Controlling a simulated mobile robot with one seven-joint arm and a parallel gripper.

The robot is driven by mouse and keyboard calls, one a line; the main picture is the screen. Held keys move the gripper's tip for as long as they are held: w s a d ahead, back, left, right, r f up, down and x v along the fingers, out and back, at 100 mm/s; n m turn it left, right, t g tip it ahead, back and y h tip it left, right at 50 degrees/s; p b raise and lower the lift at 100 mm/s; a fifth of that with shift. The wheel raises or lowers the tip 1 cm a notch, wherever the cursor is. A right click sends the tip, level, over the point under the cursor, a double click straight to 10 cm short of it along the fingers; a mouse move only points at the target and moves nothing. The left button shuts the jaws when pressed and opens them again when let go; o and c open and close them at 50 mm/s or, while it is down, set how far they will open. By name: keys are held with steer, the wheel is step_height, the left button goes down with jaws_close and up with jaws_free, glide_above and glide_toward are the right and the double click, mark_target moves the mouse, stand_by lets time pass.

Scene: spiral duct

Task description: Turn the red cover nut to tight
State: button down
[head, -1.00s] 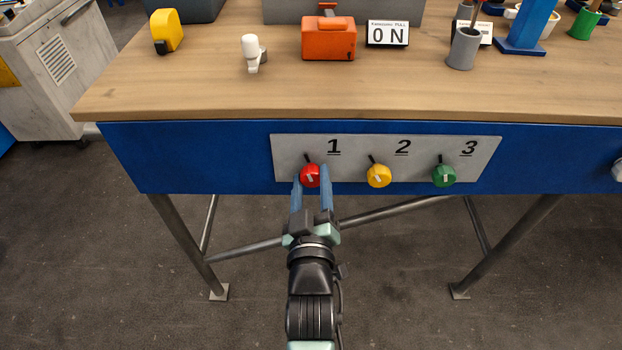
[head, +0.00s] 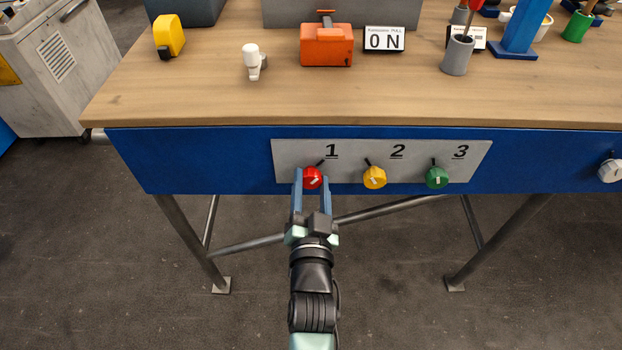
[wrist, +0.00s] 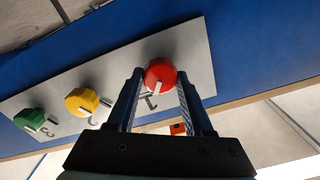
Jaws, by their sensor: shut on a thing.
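The red cover nut (head: 312,177) is a round red knob with a white mark, on the grey panel (head: 440,148) under the number 1. Its white mark and the black pointer behind it lean up and to the right in the head view. My gripper (head: 311,183) is shut on the red knob, one blue finger on each side. In the wrist view the red knob (wrist: 160,75) sits between the two fingertips (wrist: 160,84). No "tight" label can be made out on the panel.
A yellow knob (head: 374,177) under 2 and a green knob (head: 437,177) under 3 sit to the right on the same panel. The panel is on the blue table front (head: 200,160). A pale knob (head: 610,171) is at the far right. The floor below is open between the metal legs.

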steer(key=m, duration=0.4)
steer(key=shift+m+p, duration=0.3)
steer(key=shift+p, duration=0.05)
steer(key=shift+f+m, duration=0.1)
steer(key=shift+m, duration=1.7)
steer(key=shift+c, duration=1.5)
jaws_free()
steer(key=shift+s, duration=0.1)
steer(key=s, duration=1.2)
steer(key=shift+s+b, duration=0.4)
steer(key=shift+b, duration=0.05)
steer(key=shift+w, duration=0.1)
